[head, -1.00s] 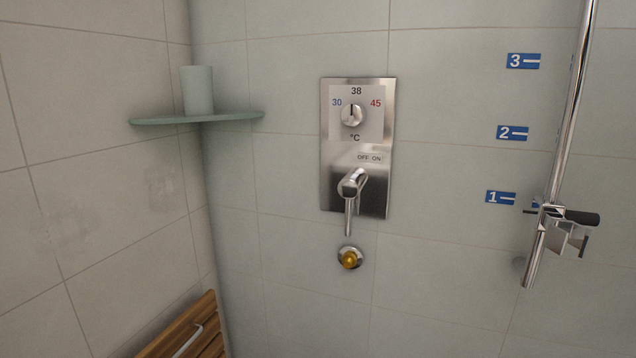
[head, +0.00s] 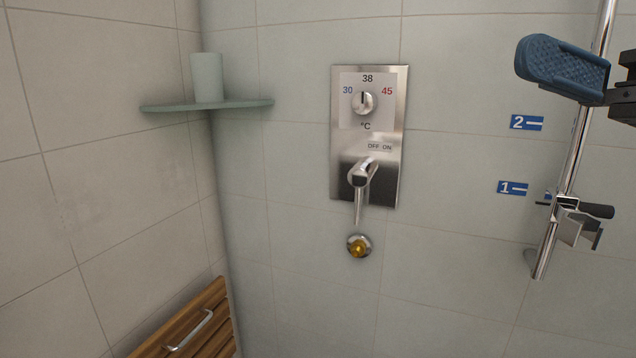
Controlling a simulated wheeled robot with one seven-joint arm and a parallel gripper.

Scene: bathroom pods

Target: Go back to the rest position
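Part of my gripper (head: 562,68) shows at the upper right of the head view. One blue textured finger pad and a dark link are in the picture. The rest is cut off by the right edge, so I cannot tell whether it is open or shut. It appears in front of the shower rail (head: 577,150) and hides the label above the "2" label (head: 527,123). I see nothing held at the visible finger.
A steel shower panel (head: 390,140) with dial (head: 364,102) and lever (head: 361,180) is on the wall. A holder (head: 575,215) is on the rail. A corner shelf (head: 170,107) bears a cup (head: 207,78). A wooden seat (head: 195,325) is lower left.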

